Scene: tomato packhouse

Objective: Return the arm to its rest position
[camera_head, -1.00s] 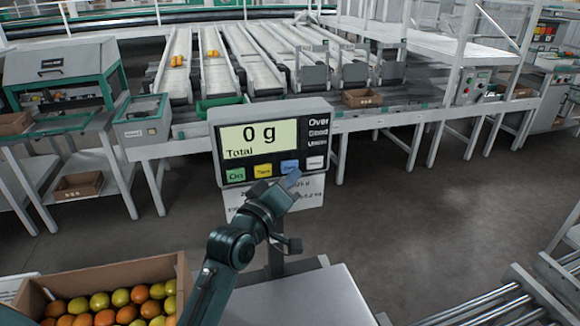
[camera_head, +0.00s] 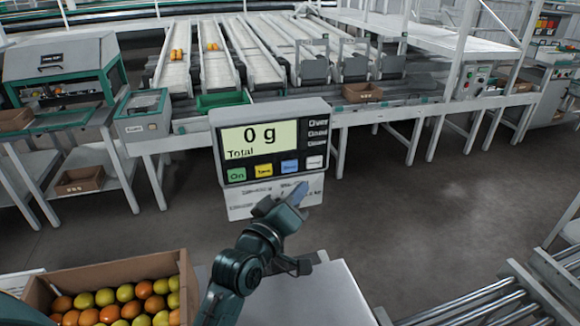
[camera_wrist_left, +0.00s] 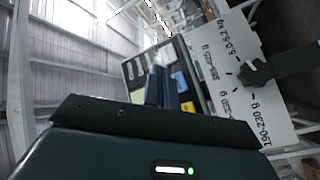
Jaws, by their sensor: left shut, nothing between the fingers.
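My left arm comes in from the lower left in the head view. Its gripper (camera_head: 297,194) is shut and empty, just below the scale display (camera_head: 268,141) and in front of the white label (camera_head: 243,204) under it. The display reads 0 g, Total, with green, yellow, blue and white buttons. In the left wrist view the shut fingers (camera_wrist_left: 162,88) stand before the display, with its coloured buttons (camera_wrist_left: 181,84) and the printed label (camera_wrist_left: 235,70) beside them. Whether the fingers touch anything I cannot tell. My right gripper is not in view.
A cardboard box (camera_head: 113,270) of tomatoes stands at lower left. The scale's pale platform (camera_head: 325,295) lies bare in front. A roller conveyor (camera_head: 490,308) is at lower right. Sorting lanes (camera_head: 265,55) stand behind. The floor right of the display is clear.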

